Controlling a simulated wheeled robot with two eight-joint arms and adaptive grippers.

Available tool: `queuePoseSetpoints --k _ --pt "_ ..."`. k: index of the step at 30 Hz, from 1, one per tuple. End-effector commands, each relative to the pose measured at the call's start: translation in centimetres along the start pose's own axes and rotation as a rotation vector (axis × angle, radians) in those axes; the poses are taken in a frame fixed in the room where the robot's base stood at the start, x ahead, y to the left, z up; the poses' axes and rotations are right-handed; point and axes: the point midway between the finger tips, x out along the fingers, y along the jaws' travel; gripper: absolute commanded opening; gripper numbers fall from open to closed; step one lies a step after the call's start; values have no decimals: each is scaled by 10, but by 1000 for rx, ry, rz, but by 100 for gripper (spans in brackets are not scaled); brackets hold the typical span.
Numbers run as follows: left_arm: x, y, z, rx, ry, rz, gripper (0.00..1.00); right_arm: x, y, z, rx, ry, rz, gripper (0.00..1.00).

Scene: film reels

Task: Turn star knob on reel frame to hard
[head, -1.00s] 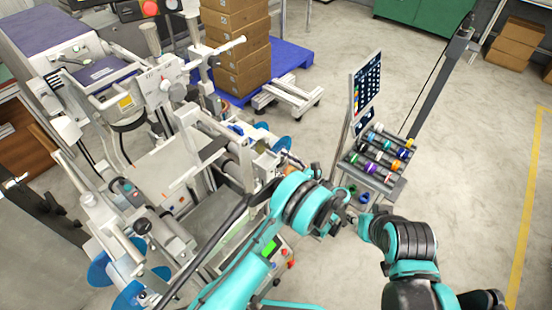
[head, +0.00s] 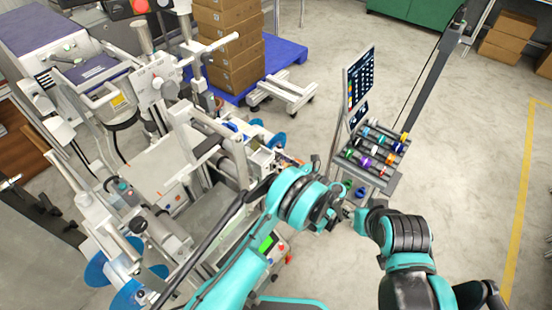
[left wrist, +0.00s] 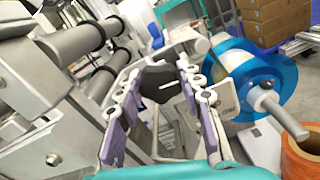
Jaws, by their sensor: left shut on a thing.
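The black star knob (left wrist: 160,77) is in the middle of the left wrist view, on the reel frame (left wrist: 115,85). My left gripper (left wrist: 160,82) has its purple-padded fingers on both sides of the knob and is shut on it. The fingers hide part of the knob's sides. In the head view the reel frame (head: 178,160) fills the left half. There my left arm (head: 300,200) reaches to the frame's right side and hides the knob and the gripper. My right arm (head: 405,235) is bent at the lower right, and its gripper cannot be made out.
A blue-flanged reel (left wrist: 265,85) and an orange roll (left wrist: 300,152) are close right of my left gripper. A cart with coloured rolls (head: 375,150) stands right of the frame. Boxes (head: 230,50) are stacked on a blue pallet (head: 285,55). The right floor is clear.

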Motion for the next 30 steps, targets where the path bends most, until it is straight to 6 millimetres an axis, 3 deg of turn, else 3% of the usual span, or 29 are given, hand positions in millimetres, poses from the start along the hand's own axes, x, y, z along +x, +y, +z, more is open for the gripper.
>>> queuePoseSetpoints --k 6,7,9,20,30 --pt "1 0 1 -1 -1 1 8 0 0 0 0 0 0 40" --pt "1 0 1 -1 -1 1 42 0 0 0 0 0 0 40" --pt "1 0 1 -2 -1 0 58 0 0 0 0 0 0 40" --pt "0 1 4 -3 -1 0 58 0 0 0 0 0 0 40" --pt "1 19 63 -3 -1 0 58 0 0 0 0 0 0 40"
